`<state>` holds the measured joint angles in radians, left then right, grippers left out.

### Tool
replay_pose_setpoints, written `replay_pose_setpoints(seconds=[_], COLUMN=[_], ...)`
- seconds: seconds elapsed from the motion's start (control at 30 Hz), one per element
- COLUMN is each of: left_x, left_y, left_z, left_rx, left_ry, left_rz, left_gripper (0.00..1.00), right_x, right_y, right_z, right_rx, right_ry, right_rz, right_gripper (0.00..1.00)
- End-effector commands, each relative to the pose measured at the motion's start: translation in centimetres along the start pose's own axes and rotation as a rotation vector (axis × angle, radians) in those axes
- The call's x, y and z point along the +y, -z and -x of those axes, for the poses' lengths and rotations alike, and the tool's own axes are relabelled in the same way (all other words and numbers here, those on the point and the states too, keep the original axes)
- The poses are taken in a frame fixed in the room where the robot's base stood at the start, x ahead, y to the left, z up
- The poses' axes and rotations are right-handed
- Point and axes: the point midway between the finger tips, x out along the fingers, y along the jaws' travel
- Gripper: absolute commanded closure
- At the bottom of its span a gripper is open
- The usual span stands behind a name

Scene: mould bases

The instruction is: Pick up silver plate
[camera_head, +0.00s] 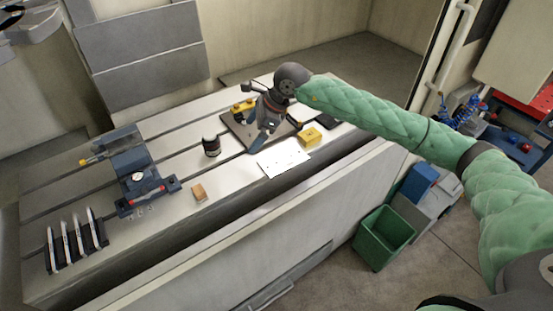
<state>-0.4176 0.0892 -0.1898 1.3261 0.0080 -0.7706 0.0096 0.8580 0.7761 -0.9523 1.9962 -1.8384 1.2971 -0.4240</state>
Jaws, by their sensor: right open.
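A flat, pale silver plate (283,159) with small holes lies on the slotted table near its front edge. My right gripper (257,138) reaches in from the right and is open just above and behind the plate. It points downward over a brown-grey base plate (236,128), apart from the silver plate as far as I can tell. The gripper hides part of that base plate. My left gripper does not show.
The slotted table (170,216) also holds a blue-grey vise (136,170), a black rack (74,243), a dark jar (211,146), a wooden block (199,192) and a yellow block (309,138). A green bin (383,239) stands on the floor at right.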

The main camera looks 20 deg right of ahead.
Motion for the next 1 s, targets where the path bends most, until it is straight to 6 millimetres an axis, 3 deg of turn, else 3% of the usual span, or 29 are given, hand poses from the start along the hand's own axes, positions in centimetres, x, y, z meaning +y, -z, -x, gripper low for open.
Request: replay_pose_setpoints(seconds=[0.1, 0.2, 0.33, 0.57, 1.0], left_x=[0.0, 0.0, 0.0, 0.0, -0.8], left_y=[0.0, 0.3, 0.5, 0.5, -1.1], left_z=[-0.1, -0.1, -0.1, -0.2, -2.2], left_rx=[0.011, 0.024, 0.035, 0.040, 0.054], left_ry=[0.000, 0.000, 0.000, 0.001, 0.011], left_rz=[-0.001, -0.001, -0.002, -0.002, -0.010], left_gripper=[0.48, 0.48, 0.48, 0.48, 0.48], right_x=[-0.2, 0.0, 0.7, 1.2, 1.4], right_y=[4.0, 6.8, 9.1, 10.0, 11.2], right_z=[0.4, 1.2, 2.3, 2.8, 0.4], right_rx=[0.209, 0.361, 0.484, 0.524, 0.520], right_ry=[-0.011, -0.049, -0.127, -0.196, -0.198], right_rz=[0.128, 0.226, 0.326, 0.439, 0.448], right_gripper=[0.02, 0.02, 0.02, 0.02, 0.02])
